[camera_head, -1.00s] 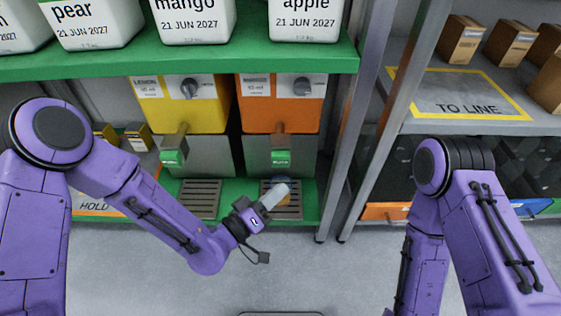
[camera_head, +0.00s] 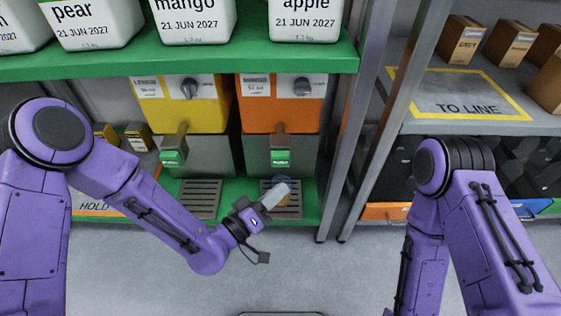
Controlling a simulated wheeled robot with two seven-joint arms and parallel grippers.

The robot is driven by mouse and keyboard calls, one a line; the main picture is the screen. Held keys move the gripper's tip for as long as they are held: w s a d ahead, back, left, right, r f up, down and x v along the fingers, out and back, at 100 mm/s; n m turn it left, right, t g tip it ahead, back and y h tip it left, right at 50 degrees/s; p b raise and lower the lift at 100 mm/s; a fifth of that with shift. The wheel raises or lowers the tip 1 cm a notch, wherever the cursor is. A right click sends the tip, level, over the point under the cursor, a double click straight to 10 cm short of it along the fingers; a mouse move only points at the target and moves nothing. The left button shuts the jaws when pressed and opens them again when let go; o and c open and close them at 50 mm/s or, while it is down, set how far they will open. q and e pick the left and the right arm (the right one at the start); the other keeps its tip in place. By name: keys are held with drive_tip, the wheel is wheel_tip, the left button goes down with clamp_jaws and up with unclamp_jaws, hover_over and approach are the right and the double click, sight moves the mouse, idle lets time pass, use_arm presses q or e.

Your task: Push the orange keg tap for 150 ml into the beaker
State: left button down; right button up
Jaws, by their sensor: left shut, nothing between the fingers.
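The orange keg (camera_head: 279,114) stands on the lower shelf with a dial and a small label whose number looks like 54 ml. Its tap (camera_head: 280,158), with a green face, hangs at the front over a drip grate (camera_head: 295,211). The beaker (camera_head: 284,179) seems to stand on that grate under the tap. Only a faint rim and some orange show, and my left gripper covers much of it. My left gripper (camera_head: 283,188) is shut and empty, appearing in front of the beaker and below the tap in the picture. Contact with the tap cannot be told. My right gripper is out of view.
A yellow keg (camera_head: 193,110) with its own tap (camera_head: 173,158) and grate (camera_head: 200,190) stands to the left. A green shelf (camera_head: 200,60) with white tubs is above. A grey rack post (camera_head: 358,120) rises to the right. The floor in front is clear.

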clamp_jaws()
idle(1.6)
